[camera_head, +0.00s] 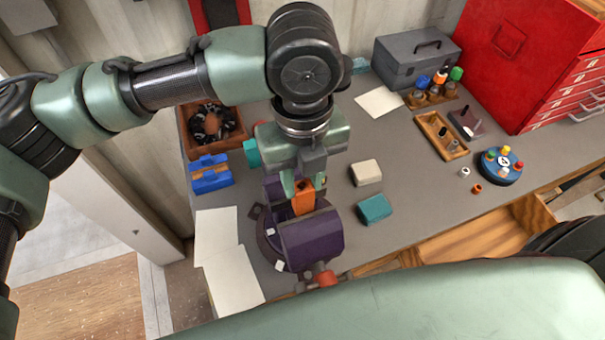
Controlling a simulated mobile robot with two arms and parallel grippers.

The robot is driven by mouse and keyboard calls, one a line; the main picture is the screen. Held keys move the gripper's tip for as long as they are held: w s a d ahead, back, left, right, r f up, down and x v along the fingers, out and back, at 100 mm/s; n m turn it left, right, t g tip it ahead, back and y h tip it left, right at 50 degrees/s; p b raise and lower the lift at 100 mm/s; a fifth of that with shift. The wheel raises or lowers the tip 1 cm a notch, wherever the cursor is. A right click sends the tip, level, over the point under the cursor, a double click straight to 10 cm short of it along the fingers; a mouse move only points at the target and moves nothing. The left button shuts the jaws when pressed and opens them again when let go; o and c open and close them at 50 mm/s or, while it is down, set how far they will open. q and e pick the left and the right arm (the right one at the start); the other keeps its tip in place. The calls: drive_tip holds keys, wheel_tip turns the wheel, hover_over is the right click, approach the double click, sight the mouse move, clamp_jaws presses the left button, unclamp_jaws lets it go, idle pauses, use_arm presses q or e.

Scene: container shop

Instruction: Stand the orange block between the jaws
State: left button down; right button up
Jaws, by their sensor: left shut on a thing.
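The orange block (303,203) is upright at the purple vise (312,242), between its two purple jaws. My left gripper (303,184) is shut on the top of the block, pointing down from above. The block's lower end is hidden by the front jaw, so I cannot tell whether it touches the vise bed. The rear jaw (272,188) shows partly behind the gripper. My right gripper is not in view.
A cream block (366,172) and a teal block (374,210) lie right of the vise. A blue holder (210,174) and white papers (233,282) lie left. A grey toolbox (413,62) and red cabinet (524,60) stand behind. An open drawer (470,245) juts at the front.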

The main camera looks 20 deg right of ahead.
use_arm(q)
drive_tip(key=shift+f+b, duration=0.95)
drive_tip(key=shift+f, duration=1.4)
idle(0.4)
drive_tip(key=c, duration=1)
unclamp_jaws()
drive_tip(key=shift+o, duration=0.2)
wheel_tip(320, 180, up, 5)
drive_tip(key=p, duration=0.5)
drive_tip(key=shift+f, duration=0.1)
drive_tip(key=shift+r+p, duration=0.4)
drive_tip(key=shift+r, duration=0.2)
